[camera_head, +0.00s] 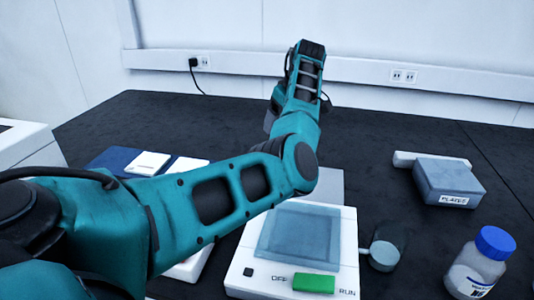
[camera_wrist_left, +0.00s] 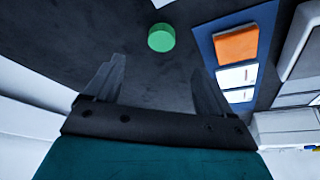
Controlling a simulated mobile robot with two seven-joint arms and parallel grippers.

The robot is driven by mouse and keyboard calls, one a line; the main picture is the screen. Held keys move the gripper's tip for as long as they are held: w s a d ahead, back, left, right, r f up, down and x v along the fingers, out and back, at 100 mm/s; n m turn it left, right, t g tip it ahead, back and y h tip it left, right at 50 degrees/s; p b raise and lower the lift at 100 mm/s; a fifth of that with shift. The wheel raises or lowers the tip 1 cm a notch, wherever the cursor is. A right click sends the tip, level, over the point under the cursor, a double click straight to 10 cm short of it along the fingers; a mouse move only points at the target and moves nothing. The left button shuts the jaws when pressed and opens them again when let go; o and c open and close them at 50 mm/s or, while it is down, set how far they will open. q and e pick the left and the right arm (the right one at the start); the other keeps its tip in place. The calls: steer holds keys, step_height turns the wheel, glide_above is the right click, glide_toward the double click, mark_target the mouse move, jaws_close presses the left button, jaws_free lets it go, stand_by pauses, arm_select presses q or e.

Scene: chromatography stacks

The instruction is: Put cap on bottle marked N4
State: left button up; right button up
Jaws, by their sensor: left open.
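A round green cap (camera_wrist_left: 161,38) lies on the dark table in the left wrist view, ahead of my left gripper (camera_wrist_left: 157,68). The gripper is open and empty, with a gap between its fingertips and the cap. In the head view my left arm hides the cap and most of that gripper. A clear bottle (camera_head: 474,272) with a blue cap (camera_head: 495,242) on it stands upright at the lower right of the head view. Its label is partly cut off and I cannot read it fully. My right gripper is not in view.
A white device (camera_head: 348,245) marked OFF and RUN has a green switch (camera_head: 314,283). A clear beaker (camera_head: 383,256) stands beside it. A grey box (camera_head: 448,181) labelled PLATES is at right. A blue mat (camera_wrist_left: 212,52) holds an orange block (camera_wrist_left: 237,43) and white blocks.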

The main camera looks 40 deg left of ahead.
arm_select(q)
steer(key=b+x, duration=0.2)
steer(key=x, duration=0.5)
steer(key=shift+a+f, duration=0.2)
steer(key=shift+f, duration=0.15)
steer(key=b+x, duration=0.2)
steer(key=x, duration=0.3)
steer(key=shift+s+a+f, duration=0.1)
steer(key=shift+s+a, duration=0.05)
steer(key=shift+c, duration=0.4)
steer(key=c, duration=1)
